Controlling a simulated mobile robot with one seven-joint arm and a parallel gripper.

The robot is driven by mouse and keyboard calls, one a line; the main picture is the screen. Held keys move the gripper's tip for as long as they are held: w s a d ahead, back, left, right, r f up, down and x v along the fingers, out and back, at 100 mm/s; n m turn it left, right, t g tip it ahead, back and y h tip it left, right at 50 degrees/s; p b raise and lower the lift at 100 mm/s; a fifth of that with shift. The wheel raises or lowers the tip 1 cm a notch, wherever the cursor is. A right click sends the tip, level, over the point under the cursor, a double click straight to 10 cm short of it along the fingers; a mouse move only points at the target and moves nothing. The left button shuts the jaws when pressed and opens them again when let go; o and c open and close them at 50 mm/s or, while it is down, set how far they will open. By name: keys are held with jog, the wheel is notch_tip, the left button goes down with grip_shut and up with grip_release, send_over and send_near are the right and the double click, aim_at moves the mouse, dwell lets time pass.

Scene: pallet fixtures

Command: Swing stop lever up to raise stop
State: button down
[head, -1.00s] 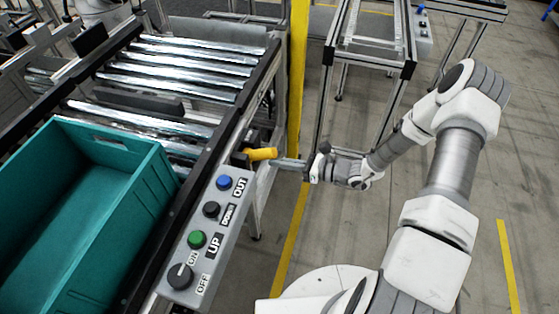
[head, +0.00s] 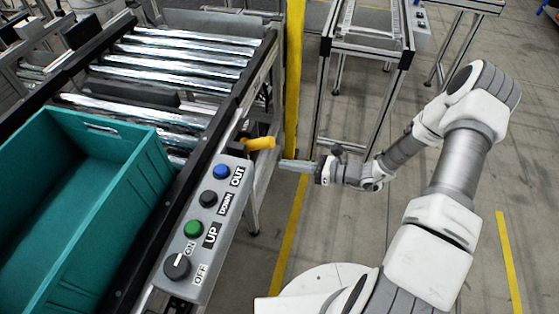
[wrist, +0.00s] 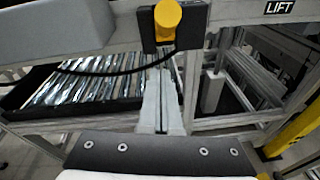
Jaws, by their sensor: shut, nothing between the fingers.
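The stop lever's yellow handle (head: 258,143) sticks out to the right from the conveyor's side rail in the head view. In the wrist view the yellow handle (wrist: 168,14) points toward the camera from a black mount at the top centre. My gripper (head: 283,163) is shut and empty, just below and right of the handle, apart from it. In the wrist view my closed fingers (wrist: 163,85) reach up toward the mount, below the handle. A dark bar (head: 135,94) lies across the gap between the rollers; I cannot tell whether it is the stop.
A teal crate (head: 150,165) sits on the conveyor's near end. A grey control box (head: 205,225) with several buttons and a knob is mounted on the rail beside it. A yellow post (head: 293,75) stands behind the handle.

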jog(key=v, duration=0.8)
jog(key=shift+r, duration=0.4)
jog(key=shift+w, duration=0.1)
